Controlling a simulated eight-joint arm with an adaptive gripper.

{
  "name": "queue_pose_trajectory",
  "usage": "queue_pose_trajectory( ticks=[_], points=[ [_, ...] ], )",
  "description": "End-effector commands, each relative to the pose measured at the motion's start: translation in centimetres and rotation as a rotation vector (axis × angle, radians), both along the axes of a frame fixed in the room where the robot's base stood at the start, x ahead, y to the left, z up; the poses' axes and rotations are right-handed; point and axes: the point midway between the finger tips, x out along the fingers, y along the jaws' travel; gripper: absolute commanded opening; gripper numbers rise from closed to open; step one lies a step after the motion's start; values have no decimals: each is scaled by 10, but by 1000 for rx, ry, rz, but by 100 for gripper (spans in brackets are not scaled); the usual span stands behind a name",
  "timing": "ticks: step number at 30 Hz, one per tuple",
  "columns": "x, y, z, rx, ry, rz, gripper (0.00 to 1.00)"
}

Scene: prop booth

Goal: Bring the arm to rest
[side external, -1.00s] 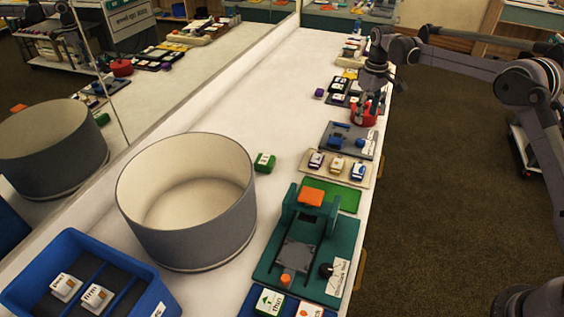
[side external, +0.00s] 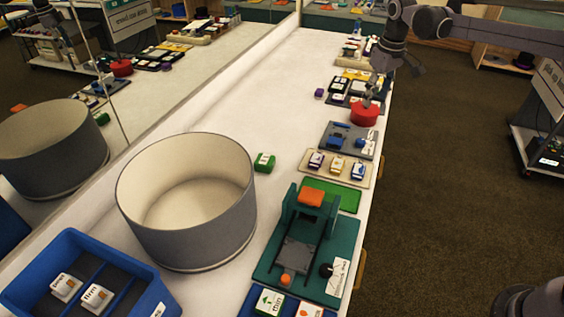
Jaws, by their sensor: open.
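I cannot tell whether the fingertips touch anything below. My arm reaches in from the upper right, with its forearm nearly level.
A large grey bin (side external: 190,235) and a blue tray (side external: 75,255) stand at the front left. A green fixture (side external: 330,235), a beige tray (side external: 340,174) and a grey-blue tray (side external: 350,140) line the right edge. The table's middle is clear. A trolley (side external: 540,120) stands at the right.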

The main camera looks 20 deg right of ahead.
Motion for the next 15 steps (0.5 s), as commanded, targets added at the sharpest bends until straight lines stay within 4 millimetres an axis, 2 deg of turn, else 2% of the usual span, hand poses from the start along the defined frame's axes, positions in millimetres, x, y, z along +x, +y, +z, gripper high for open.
queue_pose_trajectory(
  ticks=[1,6,15],
  points=[
    [-11,4,10,0,-20,-7,52],
    [-47,15,36,2,-88,-30,52],
    [-119,32,61,14,-209,-73,52]
  ],
)
